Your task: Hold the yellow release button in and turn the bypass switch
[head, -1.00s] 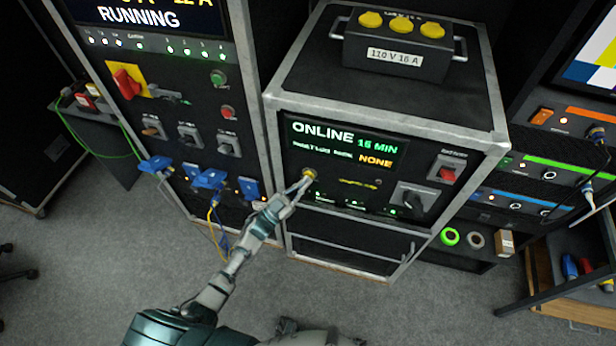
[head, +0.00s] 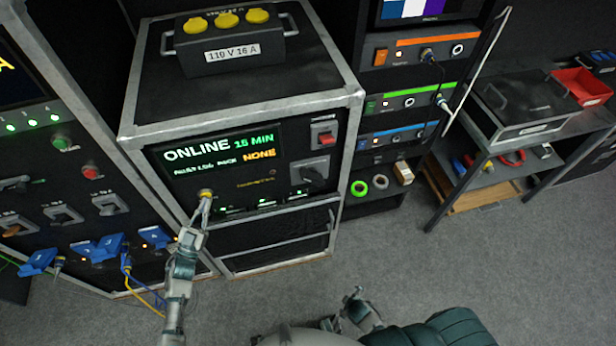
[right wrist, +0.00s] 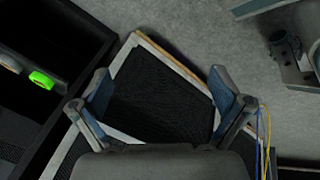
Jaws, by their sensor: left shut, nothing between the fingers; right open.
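The yellow release button (head: 205,192) is on the front panel of the rack cabinet, under the lit display. My left gripper (head: 206,203) is shut and empty, its tips at the button and seemingly touching it. How far the button is pressed I cannot tell. The bypass switch (head: 311,173), a dark rotary knob on a grey plate, sits at the panel's right side. My right gripper (right wrist: 160,95) is open and empty in the right wrist view, with the cabinet beyond it. In the head view it (head: 357,300) is low at the bottom, well apart from the switch.
A red switch (head: 324,138) sits above the bypass switch. The display (head: 215,155) reads ONLINE, 15 MIN and NONE. A 110 V box (head: 232,45) stands on the cabinet. Blue plugs (head: 103,247) and cables are at left. The floor (head: 440,270) in front is clear.

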